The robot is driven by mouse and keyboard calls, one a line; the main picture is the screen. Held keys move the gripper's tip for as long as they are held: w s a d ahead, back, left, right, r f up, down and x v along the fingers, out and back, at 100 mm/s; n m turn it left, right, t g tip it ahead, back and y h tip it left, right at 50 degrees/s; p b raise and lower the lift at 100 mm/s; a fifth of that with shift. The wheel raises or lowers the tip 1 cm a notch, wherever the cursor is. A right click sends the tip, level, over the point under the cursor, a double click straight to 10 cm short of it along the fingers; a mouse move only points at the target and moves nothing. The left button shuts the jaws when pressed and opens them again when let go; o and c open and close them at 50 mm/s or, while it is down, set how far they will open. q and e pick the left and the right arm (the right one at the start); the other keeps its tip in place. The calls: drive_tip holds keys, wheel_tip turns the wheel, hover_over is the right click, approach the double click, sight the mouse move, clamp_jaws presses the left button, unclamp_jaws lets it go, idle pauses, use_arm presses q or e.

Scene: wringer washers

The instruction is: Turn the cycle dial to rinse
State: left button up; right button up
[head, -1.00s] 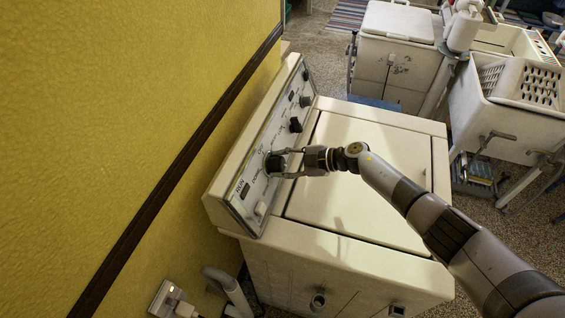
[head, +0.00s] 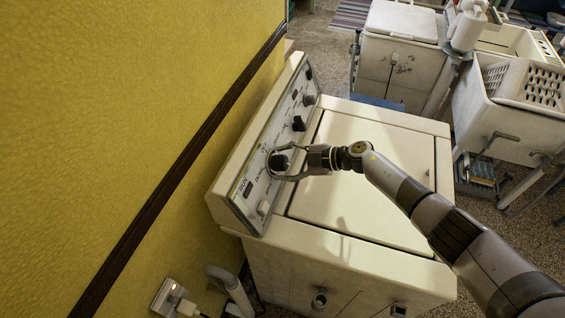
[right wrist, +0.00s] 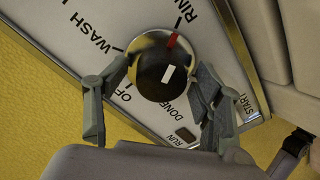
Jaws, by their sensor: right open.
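The cycle dial (head: 279,161) is a black knob with a silver rim on the washer's sloped control panel (head: 250,187). In the right wrist view the dial (right wrist: 161,66) has a red mark on its rim, lined up with or very close to the tick by the partly cut-off "RIN" label (right wrist: 185,10). "WASH", "OF" and "DONE" labels are around it. My right gripper (head: 275,163) is open, its fingers spread on either side of the dial. In the right wrist view the gripper (right wrist: 162,82) has fingertips beside the rim; contact is unclear. My left gripper is not in view.
Other black knobs (head: 299,124) sit farther up the panel. The washer's flat white lid (head: 360,190) lies under my right arm. A yellow wall (head: 130,110) stands close behind the panel. A white basket (head: 525,82) and tubs stand at the upper right.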

drive_tip(key=v, duration=1.1)
drive_tip(key=shift+d, duration=0.15)
